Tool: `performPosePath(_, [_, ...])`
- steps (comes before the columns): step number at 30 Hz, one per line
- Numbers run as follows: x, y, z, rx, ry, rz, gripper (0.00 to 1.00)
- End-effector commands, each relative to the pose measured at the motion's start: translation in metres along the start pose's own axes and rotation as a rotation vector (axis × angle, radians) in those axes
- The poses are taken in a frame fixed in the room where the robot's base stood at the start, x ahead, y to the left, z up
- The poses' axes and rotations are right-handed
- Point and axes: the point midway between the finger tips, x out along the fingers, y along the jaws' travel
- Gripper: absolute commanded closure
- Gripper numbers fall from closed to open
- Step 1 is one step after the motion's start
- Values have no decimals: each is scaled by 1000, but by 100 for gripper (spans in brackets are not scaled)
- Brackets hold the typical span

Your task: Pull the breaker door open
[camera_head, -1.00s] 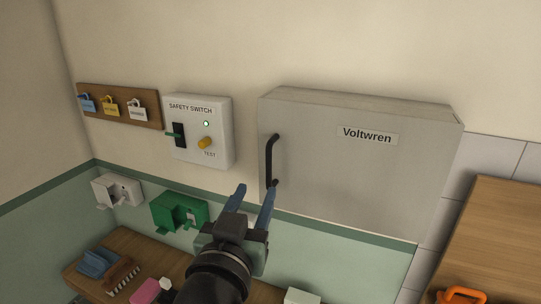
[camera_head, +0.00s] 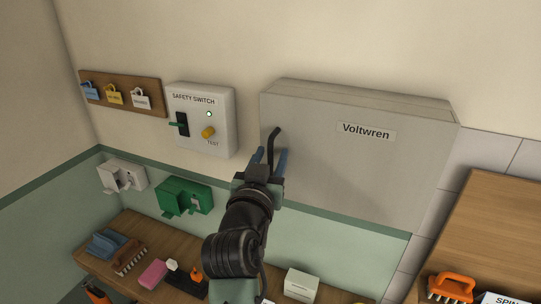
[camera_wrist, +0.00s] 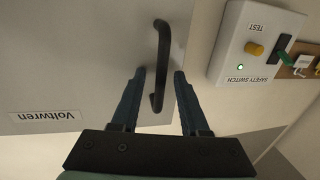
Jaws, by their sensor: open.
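The breaker box is a grey wall cabinet whose door (camera_head: 340,170) carries a "Voltwren" label, and the door looks shut. A black bar handle (camera_head: 273,143) runs upright near the door's left edge; its lower part is hidden behind my gripper in the head view. My gripper (camera_head: 270,157) is open at the handle's lower part. In the wrist view the handle (camera_wrist: 161,65) shows upside down, its end lying between the two blue fingers (camera_wrist: 158,78), one on each side. I see no clear contact.
A safety switch box (camera_head: 201,120) is on the wall just left of the cabinet. A padlock board (camera_head: 122,93) and a green wall holder (camera_head: 184,195) are further left. Below is a wooden bench (camera_head: 130,225) with several small items. A wooden board (camera_head: 495,220) stands at right.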

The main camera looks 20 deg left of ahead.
Motion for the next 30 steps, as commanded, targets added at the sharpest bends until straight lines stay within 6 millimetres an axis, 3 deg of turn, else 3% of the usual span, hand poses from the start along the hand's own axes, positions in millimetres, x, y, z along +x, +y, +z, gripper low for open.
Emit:
performPosePath(3, [0, 0, 0, 0, 0, 0, 59])
performPosePath(10, [0, 0, 0, 0, 0, 0, 100])
performPosePath(30, [0, 0, 0, 0, 0, 0, 100])
